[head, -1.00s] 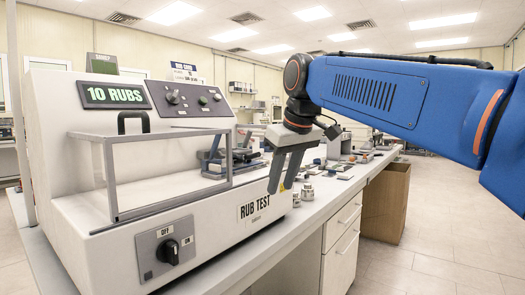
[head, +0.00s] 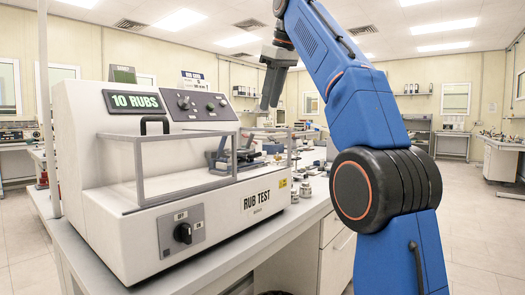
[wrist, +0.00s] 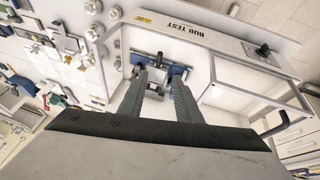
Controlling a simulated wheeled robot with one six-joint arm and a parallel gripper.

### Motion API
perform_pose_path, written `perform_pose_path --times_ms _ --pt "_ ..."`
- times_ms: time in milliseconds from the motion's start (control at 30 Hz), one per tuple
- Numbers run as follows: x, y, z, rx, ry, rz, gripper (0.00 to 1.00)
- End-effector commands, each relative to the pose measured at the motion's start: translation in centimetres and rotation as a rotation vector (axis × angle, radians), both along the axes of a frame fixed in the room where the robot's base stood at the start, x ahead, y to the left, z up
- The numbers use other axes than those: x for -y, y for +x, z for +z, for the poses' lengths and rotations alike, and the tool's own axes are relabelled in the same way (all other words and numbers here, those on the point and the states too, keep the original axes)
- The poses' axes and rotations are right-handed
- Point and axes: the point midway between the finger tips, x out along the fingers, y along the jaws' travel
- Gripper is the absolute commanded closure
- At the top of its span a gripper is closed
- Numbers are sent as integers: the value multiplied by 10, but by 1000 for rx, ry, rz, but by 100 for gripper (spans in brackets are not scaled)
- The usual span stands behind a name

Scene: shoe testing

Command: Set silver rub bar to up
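The rub test machine (head: 155,215) is a white box with a "10 RUBS" display and a clear-sided cover. The rub mechanism (head: 222,158), with a blue block and grey metal parts, sits at its right end. In the wrist view the mechanism (wrist: 150,70) shows between and beyond my fingers, partly hidden by them. The silver bar's exact tilt is hard to tell. My gripper (head: 270,100) hangs above and to the right of the mechanism, apart from it. In the wrist view my gripper (wrist: 155,75) has its two fingers apart with nothing held.
The clear cover (head: 185,165) stands just left of the mechanism, with a black handle on top. An on/off knob (head: 182,233) is on the machine's front. Small jars (head: 305,188) and other equipment stand on the bench to the right.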

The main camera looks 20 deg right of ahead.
Motion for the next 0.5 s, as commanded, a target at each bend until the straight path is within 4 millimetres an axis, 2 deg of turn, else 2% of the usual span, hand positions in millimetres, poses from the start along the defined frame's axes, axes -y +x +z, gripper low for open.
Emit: perform_pose_path --times_ms 233,500 --pt "-1 4 -1 2 -4 13 69" --pt "-4 12 -21 1 -5 12 69"
